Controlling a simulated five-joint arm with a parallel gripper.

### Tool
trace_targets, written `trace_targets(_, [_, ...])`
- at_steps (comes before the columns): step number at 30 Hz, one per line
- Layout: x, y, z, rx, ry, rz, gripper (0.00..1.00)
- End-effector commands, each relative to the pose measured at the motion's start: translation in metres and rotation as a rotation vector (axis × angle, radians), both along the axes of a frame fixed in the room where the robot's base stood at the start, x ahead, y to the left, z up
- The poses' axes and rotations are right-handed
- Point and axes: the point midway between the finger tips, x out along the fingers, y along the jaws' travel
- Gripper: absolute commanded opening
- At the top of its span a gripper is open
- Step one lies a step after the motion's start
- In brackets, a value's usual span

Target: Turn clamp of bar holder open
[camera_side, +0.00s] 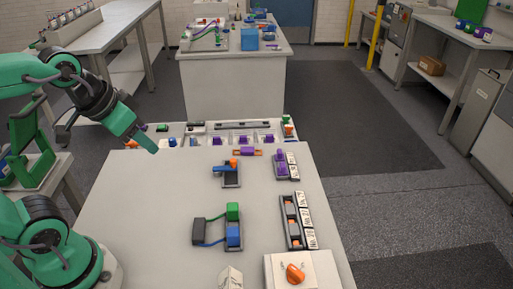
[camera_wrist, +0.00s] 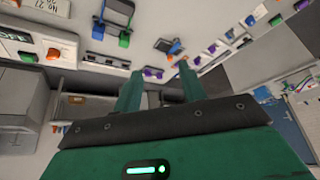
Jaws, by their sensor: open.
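A small dark holder (camera_side: 231,182) stands on the grey table with a blue piece (camera_side: 221,169) across it and a small orange part (camera_side: 234,163) on top. It looks like the bar holder with its clamp, but the clamp's exact angle is too small to tell. The same holder appears beyond my fingers in the wrist view (camera_wrist: 167,46). My gripper (camera_side: 148,146) is above the table's far left, left of the holder and apart from it. In the wrist view its two green fingers are spread (camera_wrist: 160,78), with nothing between them.
Green and blue blocks (camera_side: 233,212) with a dark box stand nearer on the table. A dark rack with orange parts (camera_side: 292,222) and a white box with an orange knob (camera_side: 294,272) are at right. Purple pieces (camera_side: 281,163) stand farther back. The table's left side is clear.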

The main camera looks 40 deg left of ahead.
Motion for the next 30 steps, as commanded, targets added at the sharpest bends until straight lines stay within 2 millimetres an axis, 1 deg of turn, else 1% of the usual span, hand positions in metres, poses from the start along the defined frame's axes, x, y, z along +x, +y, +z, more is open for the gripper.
trace_targets(5, [0.019,0.0,0.004,0.034,0.04,-0.068,0.41])
trace_targets(8, [0.034,0.001,0.005,0.059,0.07,-0.122,0.41])
trace_targets(12, [0.058,0.001,0.006,0.094,0.111,-0.206,0.41])
trace_targets(17, [0.087,0.001,0.001,0.129,0.159,-0.305,0.41])
trace_targets(23, [0.123,0.002,-0.01,0.166,0.219,-0.43,0.41])
trace_targets(30, [0.165,0.003,-0.033,0.201,0.286,-0.584,0.41])
